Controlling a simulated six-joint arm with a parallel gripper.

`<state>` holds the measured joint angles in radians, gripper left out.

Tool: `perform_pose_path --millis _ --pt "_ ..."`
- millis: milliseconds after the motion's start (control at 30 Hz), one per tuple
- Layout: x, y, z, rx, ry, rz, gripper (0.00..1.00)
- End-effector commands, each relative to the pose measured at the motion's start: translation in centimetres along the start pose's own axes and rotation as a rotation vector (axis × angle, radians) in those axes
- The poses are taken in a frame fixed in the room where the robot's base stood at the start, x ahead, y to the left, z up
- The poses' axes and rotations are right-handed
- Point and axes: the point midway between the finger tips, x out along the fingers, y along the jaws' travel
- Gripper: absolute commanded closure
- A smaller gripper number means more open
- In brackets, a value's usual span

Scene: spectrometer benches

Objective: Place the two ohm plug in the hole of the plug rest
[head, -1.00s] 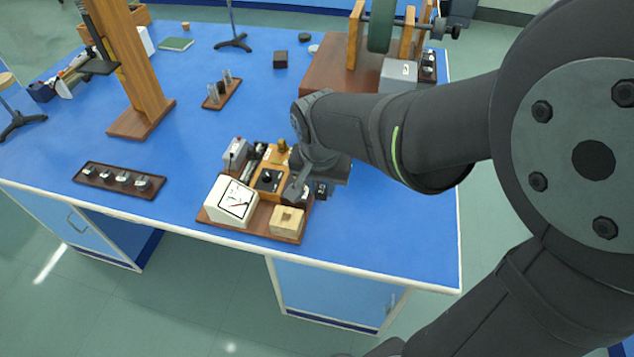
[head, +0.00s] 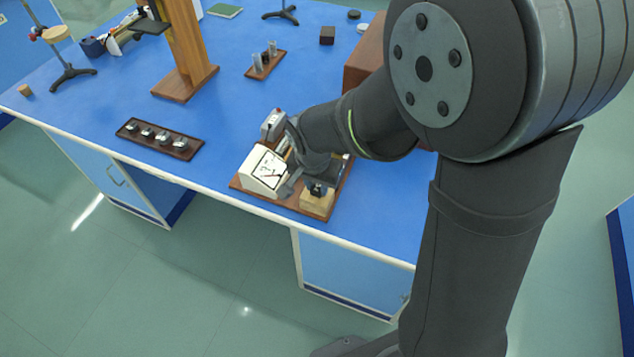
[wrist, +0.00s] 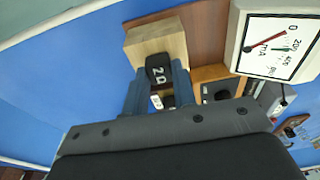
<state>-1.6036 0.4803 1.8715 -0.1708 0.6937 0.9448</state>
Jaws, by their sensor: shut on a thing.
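The two ohm plug (wrist: 158,70) is a black block with a white "2Ω" mark, held between the blue-grey fingers of my gripper (wrist: 160,88). The plug rest (wrist: 160,40) is a pale wooden block directly beyond the plug in the wrist view, and the plug overlaps its near part. In the head view the plug (head: 318,188) appears over the top of the plug rest (head: 316,204), with my gripper (head: 312,183) around it. The hole is hidden, so I cannot tell whether the plug is above it or partly in it.
A white meter (head: 264,172) stands on the same brown board (head: 240,185), close to the left of the plug rest. A grey box (head: 272,124) stands behind it. Bare blue bench lies between.

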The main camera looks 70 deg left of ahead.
Motion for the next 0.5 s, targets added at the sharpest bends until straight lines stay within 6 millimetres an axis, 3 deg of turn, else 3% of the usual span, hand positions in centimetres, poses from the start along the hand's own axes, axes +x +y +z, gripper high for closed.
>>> perform_pose_path --millis 200,233,300,333,500 --pt "0.32 0.01 0.04 0.0 0.0 0.0 0.97" --pt "0.31 0.0 0.03 0.0 0.0 0.0 0.72" --pt "0.28 0.0 0.02 0.0 0.0 0.0 0.58" --pt "0.28 0.0 0.02 0.0 0.0 0.0 0.54" --pt "0.27 0.0 0.02 0.0 0.0 0.0 0.54"
